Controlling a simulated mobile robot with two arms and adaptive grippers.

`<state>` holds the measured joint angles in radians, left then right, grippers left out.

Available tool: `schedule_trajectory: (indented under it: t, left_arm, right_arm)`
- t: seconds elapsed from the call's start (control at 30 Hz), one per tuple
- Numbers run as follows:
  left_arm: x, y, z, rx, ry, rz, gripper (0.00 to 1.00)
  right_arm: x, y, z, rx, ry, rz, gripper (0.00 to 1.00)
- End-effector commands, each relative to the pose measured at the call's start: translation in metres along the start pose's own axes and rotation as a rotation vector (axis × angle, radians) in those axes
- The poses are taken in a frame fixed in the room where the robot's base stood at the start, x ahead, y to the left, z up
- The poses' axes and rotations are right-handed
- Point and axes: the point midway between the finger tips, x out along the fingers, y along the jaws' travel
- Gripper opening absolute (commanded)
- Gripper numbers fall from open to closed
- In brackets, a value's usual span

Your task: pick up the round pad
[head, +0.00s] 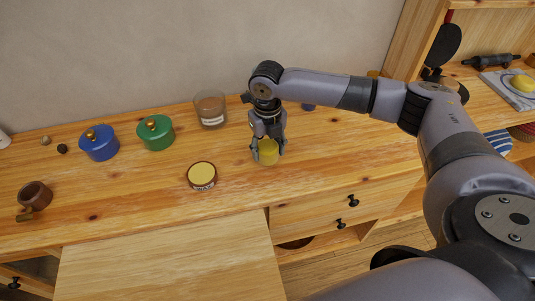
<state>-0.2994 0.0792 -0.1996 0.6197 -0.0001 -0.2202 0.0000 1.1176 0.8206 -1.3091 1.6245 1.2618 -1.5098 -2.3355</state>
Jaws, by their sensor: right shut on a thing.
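My right gripper (268,148) points down over the wooden counter, with its fingers shut on a small yellow round thing that looks like the round pad (268,157). The fingers hide its sides. It is at or just above the counter top; I cannot tell whether it touches the wood. My left gripper is not in view.
A tin with a yellow lid (202,175) stands left of the gripper. The counter's (130,200) front middle is clear.

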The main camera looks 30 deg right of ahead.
Motion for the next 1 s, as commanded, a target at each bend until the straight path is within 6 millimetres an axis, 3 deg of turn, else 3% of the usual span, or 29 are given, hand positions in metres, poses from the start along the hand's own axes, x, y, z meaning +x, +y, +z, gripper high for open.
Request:
schedule_trajectory:
  t: [0.5,0.7,1.0]
  left_arm:
    - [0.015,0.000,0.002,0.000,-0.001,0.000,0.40]
    - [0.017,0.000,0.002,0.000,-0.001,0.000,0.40]
    - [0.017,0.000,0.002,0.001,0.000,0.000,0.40]
  right_arm:
    - [-0.137,0.001,0.001,0.000,-0.003,0.001,0.23]
    - [-0.164,0.001,0.001,0.001,-0.001,0.001,0.23]
    - [-0.172,0.000,0.000,0.001,0.002,0.001,0.23]
